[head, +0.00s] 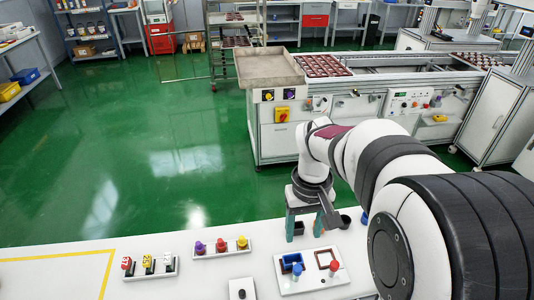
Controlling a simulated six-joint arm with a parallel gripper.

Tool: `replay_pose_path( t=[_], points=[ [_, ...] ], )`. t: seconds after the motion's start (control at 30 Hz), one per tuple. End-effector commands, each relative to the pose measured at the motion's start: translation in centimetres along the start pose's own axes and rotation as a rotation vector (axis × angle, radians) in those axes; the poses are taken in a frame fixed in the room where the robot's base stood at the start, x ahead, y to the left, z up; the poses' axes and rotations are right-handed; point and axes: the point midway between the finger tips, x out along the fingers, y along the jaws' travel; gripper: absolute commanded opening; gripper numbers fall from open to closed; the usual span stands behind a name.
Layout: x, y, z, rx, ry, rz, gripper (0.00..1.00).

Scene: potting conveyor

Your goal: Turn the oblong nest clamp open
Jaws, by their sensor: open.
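A white fixture plate (312,273) lies on the near bench. It carries a blue-framed nest (286,263) on the left and a dark red-brown square frame (326,256) on the right. A blue knob (297,270) stands at the blue nest, and a red knob (334,267) stands at the red-brown frame. I cannot tell for sure which nest is the oblong one, nor how its clamp is turned. My gripper (305,232) points down just beyond the plate, its greenish fingers apart and nothing seen held between them. It is apart from both knobs.
Left of the plate are a rack with purple, red and yellow knobs (222,247) and a tray of small labelled items (150,268). A dark-topped white block (241,289) sits in front. Dark cups stand near the gripper. A conveyor (390,75) stands beyond the green floor.

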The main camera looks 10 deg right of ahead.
Motion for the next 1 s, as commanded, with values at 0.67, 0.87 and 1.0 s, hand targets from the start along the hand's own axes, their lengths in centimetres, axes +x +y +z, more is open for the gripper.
replay_pose_path(
  t=[0.67,0.87,1.0],
  points=[
    [14.3,-0.1,0.2,0.004,-0.001,-0.002,0.59],
    [14.4,-0.1,0.2,0.004,0.001,-0.002,0.59],
    [14.4,-0.1,0.2,0.004,0.001,-0.002,0.43]
  ],
)
